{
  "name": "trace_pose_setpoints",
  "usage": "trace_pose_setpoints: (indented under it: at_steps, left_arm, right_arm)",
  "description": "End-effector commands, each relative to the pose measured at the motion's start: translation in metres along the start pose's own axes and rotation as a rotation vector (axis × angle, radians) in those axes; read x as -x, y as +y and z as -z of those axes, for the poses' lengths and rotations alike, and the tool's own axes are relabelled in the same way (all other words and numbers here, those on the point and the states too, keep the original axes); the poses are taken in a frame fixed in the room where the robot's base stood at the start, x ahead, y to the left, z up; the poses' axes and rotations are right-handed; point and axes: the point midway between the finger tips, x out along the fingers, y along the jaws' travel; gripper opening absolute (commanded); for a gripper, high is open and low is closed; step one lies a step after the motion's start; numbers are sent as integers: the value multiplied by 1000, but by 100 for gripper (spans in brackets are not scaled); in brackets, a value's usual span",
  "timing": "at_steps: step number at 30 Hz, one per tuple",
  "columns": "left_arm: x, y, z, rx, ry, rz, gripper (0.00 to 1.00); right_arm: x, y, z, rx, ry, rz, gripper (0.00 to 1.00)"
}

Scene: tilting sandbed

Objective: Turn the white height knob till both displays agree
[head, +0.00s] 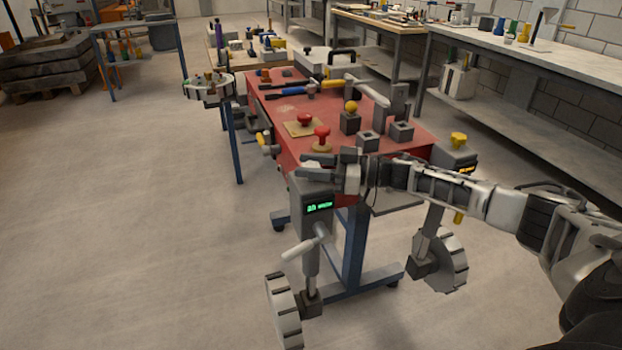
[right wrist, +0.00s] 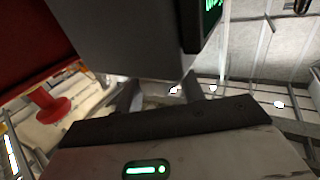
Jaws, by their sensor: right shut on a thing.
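The near grey post (head: 314,222) carries a lit green display (head: 319,207), too small to read; part of that display shows in the right wrist view (right wrist: 212,12). The far grey post box (head: 455,158) has an amber display (head: 467,170) and a yellow knob (head: 458,139) on top. My right gripper (head: 328,168) reaches in from the right and is shut at the top of the near post, where the white height knob sits. The knob itself is hidden by the fingers. A white lever (head: 300,248) sticks out below the green display. My left gripper is not in view.
The red bed (head: 290,105) behind the posts holds red knobs (head: 322,135), grey blocks (head: 368,141), a yellow ball (head: 351,106) and a blue-handled hammer (head: 285,92). Grey wheels (head: 283,310) stand below.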

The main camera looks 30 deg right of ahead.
Motion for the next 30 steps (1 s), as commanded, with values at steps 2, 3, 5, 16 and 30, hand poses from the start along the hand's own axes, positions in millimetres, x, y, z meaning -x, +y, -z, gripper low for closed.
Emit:
trace_pose_setpoints:
  at_steps: [2, 3, 5, 16, 30]
  left_arm:
    - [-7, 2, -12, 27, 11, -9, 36]
    - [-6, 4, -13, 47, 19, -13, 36]
    - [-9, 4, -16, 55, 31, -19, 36]
    - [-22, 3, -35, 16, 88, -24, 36]
    - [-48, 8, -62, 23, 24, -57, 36]
  right_arm:
    - [0, 3, -7, 8, 2, 67, 16]
    - [0, 3, -7, 7, 2, 103, 16]
    - [-1, 3, -8, 7, 3, 157, 16]
    - [-1, 1, -5, 4, 3, 411, 16]
    - [-1, 0, 0, 0, 2, 515, 16]
